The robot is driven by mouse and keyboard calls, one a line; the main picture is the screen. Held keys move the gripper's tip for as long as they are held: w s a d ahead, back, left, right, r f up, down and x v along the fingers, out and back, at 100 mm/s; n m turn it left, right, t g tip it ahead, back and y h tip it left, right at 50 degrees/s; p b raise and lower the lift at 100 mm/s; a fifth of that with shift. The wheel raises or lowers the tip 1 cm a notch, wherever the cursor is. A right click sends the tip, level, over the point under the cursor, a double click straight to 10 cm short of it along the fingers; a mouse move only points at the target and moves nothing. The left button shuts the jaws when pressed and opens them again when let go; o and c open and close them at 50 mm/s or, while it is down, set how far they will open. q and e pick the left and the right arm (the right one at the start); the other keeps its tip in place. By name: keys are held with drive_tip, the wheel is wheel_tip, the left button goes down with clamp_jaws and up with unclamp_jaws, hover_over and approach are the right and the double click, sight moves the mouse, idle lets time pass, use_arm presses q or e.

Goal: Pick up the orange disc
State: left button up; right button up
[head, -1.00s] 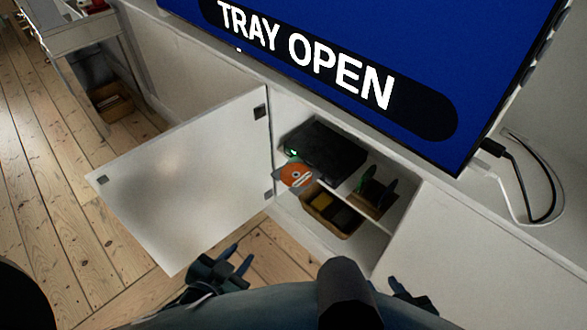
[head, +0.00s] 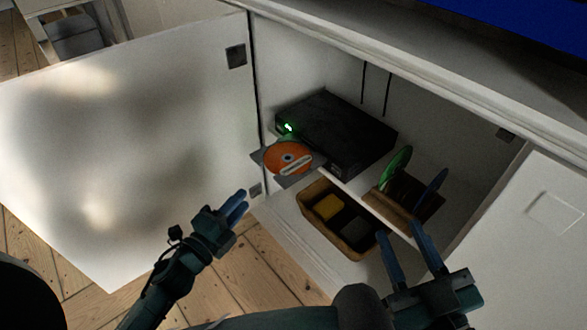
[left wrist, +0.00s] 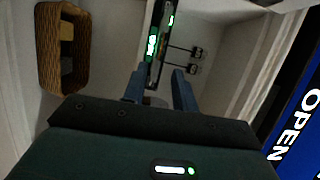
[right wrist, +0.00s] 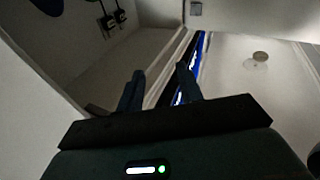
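The orange disc (head: 287,158) lies flat on the extended tray (head: 266,166) of a black disc player (head: 335,130) inside the open cabinet. A pale label strip shows on it. My left gripper (head: 240,200) is below and left of the disc, apart from it. Its fingers stand apart and empty in the left wrist view (left wrist: 158,85), where the player's green lights (left wrist: 153,45) show beyond them and I cannot make out the disc. My right gripper (head: 402,242) is open and empty in front of the disc rack, pointing into the cabinet.
A rack (head: 402,205) with a green disc (head: 395,168) and a blue disc (head: 432,186) stands right of the player. A wicker basket (head: 338,237) sits on the level below.

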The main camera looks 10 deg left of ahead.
sight(273, 167)
use_arm(q)
drive_tip(key=b+x, duration=0.2)
drive_tip(key=x, duration=1.1)
drive_tip(key=shift+d+r+b, duration=0.1)
drive_tip(key=shift+d+b, duration=0.15)
drive_tip(key=shift+b, duration=0.15)
drive_tip(key=shift+c, duration=0.6)
clamp_jaws()
